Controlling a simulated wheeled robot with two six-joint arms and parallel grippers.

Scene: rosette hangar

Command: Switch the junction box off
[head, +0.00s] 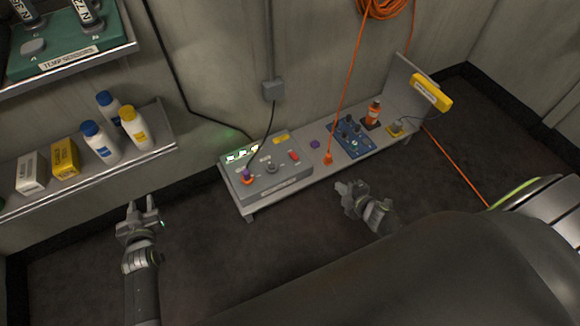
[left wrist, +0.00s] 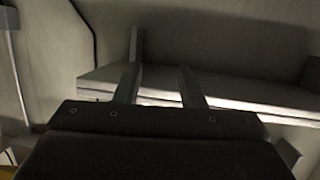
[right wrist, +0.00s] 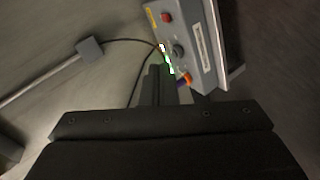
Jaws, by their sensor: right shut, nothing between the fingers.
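The junction box (head: 268,173) is a grey sloped box at the left end of a low bench. Its top carries lit green indicators (head: 241,154), a plug with an orange and purple body (head: 247,177), a grey round knob (head: 271,168) and a red switch (head: 294,156). The box also shows in the right wrist view (right wrist: 196,52). My right gripper (head: 350,188) is shut and empty, right of the box and in front of the bench. My left gripper (head: 144,206) is open and empty, left of the box and apart from it.
A wall shelf (head: 150,142) with bottles and cartons is at left. An orange cable (head: 345,80) hangs down to the bench. The front floor is clear.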

